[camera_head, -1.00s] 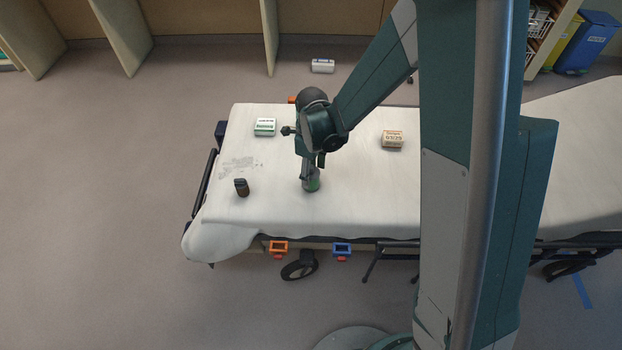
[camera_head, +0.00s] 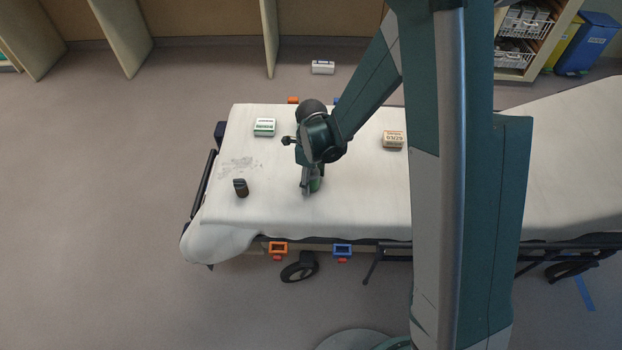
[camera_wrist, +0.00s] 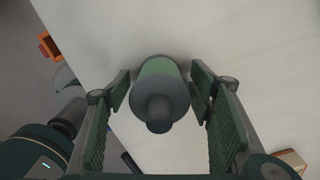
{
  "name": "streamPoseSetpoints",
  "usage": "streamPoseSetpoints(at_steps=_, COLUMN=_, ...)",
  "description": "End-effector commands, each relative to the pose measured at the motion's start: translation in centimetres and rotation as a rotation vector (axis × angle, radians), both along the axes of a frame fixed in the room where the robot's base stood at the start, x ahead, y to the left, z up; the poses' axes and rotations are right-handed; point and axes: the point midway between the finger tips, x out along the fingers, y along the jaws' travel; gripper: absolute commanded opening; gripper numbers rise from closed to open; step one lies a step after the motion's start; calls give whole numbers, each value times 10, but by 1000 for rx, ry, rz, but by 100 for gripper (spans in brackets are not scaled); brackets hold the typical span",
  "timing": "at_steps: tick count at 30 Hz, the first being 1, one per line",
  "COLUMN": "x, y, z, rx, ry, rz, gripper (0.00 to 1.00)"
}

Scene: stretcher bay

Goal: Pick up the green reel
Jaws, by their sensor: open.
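The green reel (camera_wrist: 160,70) stands on the white stretcher sheet, seen nearly from above in the wrist view, with a grey flange and a darker knob at its near end. In the head view only a bit of the reel (camera_head: 316,184) shows, the rest hidden by my gripper. My gripper (camera_wrist: 160,88) is open, with one green ribbed finger on either side of the reel. A gap shows between each finger and the reel in the wrist view. In the head view my gripper (camera_head: 311,186) is low over the sheet at the reel.
On the stretcher (camera_head: 355,215) are a dark brown bottle (camera_head: 241,188) left of my gripper, a green-and-white box (camera_head: 264,127) farther back, and a tan box (camera_head: 393,140) to the right. Bare sheet lies between them. Orange (camera_head: 278,248) and blue (camera_head: 342,250) clips hang along the front edge.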

Motion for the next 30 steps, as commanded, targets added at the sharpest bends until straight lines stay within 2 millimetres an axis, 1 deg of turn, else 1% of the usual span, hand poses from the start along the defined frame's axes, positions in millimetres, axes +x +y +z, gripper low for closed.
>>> streamPoseSetpoints(at_steps=1, x=0, y=0, z=0, rx=0, ry=0, rz=0, gripper=53)
streamPoseSetpoints(at_steps=2, x=0, y=0, z=0, rx=0, ry=0, rz=0, gripper=51)
streamPoseSetpoints(at_steps=8, x=0, y=0, z=0, rx=0, ry=0, rz=0, gripper=24)
streamPoseSetpoints(at_steps=20, x=0, y=0, z=3, rx=0, ry=0, rz=0, gripper=23)
streamPoseSetpoints(at_steps=26, x=0, y=0, z=16, rx=0, ry=0, rz=0, gripper=23)
streamPoseSetpoints(at_steps=30, x=0, y=0, z=32, rx=0, ry=0, rz=0, gripper=23)
